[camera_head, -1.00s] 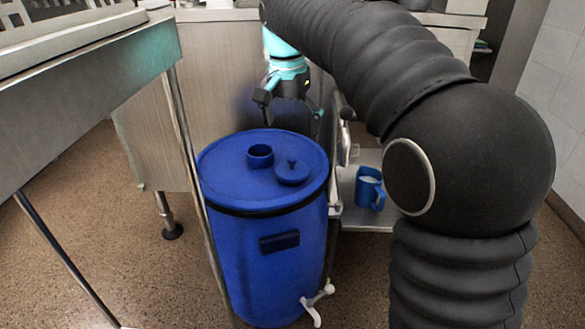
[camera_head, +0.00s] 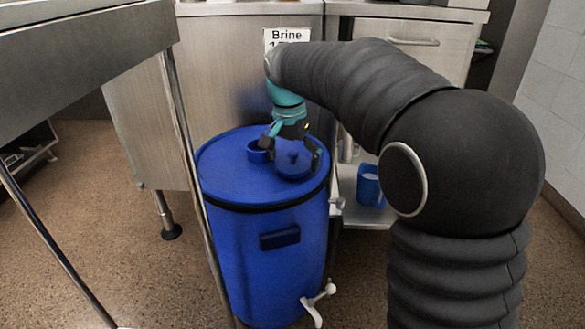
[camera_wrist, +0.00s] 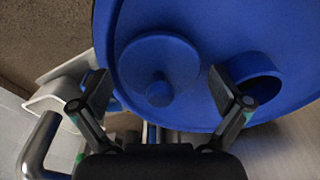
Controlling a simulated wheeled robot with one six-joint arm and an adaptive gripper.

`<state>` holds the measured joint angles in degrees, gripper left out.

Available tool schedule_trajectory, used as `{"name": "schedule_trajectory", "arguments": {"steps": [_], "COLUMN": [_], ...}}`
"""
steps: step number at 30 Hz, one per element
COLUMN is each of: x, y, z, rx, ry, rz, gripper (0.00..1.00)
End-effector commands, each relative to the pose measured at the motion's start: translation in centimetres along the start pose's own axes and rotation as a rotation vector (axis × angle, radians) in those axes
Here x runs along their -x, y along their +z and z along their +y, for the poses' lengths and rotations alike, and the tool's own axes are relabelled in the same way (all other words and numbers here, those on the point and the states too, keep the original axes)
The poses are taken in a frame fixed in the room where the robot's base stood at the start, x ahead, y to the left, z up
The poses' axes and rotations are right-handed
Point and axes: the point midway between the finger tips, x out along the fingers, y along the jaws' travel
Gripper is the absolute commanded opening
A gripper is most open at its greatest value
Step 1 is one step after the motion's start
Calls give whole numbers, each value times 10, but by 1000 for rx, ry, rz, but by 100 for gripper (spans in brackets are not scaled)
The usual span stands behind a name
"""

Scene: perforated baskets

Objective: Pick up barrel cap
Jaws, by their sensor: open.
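The blue barrel (camera_head: 255,193) stands upright on the floor. Its round blue cap (camera_head: 292,165), with a small knob, lies on the barrel top beside the raised round opening (camera_head: 257,152). In the wrist view the cap (camera_wrist: 165,62) lies just beyond and between my fingertips, with its knob pointing towards the camera, and the opening (camera_wrist: 255,83) is to the right. My gripper (camera_head: 292,150) is open and empty, close above the cap, with one finger near the opening and the other by the barrel's right rim. The fingers partly hide the opening in the head view.
A metal table (camera_head: 90,45) with thin legs stands close on the left. Steel cabinets (camera_head: 225,60) with a "Brine" sign (camera_head: 287,38) stand behind the barrel. A blue mug (camera_head: 369,187) is on a low shelf right of the barrel. A white tap (camera_head: 318,303) juts from the barrel's base.

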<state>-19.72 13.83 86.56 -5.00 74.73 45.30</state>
Motion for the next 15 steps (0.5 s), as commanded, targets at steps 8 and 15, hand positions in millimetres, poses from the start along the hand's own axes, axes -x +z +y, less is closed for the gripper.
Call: {"name": "schedule_trajectory", "arguments": {"steps": [8,15], "x": [0,0], "y": [0,0], "z": [0,0], "rx": [0,0], "ry": [0,-1], "rz": [1,1], "gripper": [80,48]}}
